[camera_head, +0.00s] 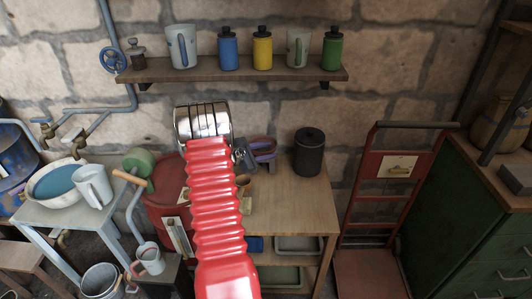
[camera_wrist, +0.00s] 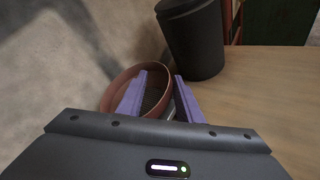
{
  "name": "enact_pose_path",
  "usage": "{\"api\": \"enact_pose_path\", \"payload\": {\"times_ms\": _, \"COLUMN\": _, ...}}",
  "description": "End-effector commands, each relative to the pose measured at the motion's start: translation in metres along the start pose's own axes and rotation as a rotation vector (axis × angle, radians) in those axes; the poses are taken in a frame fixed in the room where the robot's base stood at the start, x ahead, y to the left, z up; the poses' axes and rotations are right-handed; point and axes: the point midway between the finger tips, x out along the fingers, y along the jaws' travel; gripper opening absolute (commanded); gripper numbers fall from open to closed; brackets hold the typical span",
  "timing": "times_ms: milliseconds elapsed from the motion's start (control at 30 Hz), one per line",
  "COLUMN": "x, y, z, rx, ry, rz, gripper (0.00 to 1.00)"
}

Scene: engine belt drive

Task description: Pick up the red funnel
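In the wrist view my gripper (camera_wrist: 163,80) has two purple fingers with a gap between them. A thin reddish-brown round rim (camera_wrist: 107,97) stands around and behind the left finger, above the wooden top. I cannot tell whether it is the red funnel's rim or another ring, nor whether a finger touches it. My gripper also shows in the head view (camera_head: 263,146), low over the back of the wooden workbench (camera_head: 293,190), beyond my red ribbed arm. No clear funnel shape shows there; my arm hides part of the bench.
A black lidded canister (camera_head: 309,152) stands close right of my gripper; it also shows in the wrist view (camera_wrist: 193,40). The stone wall is just behind. A red drum (camera_head: 163,200) is left of the bench, a red hand truck (camera_head: 385,190) right. The bench's right front is clear.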

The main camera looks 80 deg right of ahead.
Motion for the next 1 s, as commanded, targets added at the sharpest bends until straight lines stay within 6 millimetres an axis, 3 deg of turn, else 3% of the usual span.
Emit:
{"api": "enact_pose_path", "payload": {"times_ms": 567, "x": 0.0023, "y": 0.0001, "z": -0.0003, "rx": -0.001, "ry": 0.000, "rz": 0.000, "gripper": 0.32}}
{"api": "enact_pose_path", "payload": {"times_ms": 1000, "x": 0.0022, "y": 0.0000, "z": -0.0004, "rx": -0.001, "ry": 0.001, "rz": 0.000, "gripper": 0.01}}
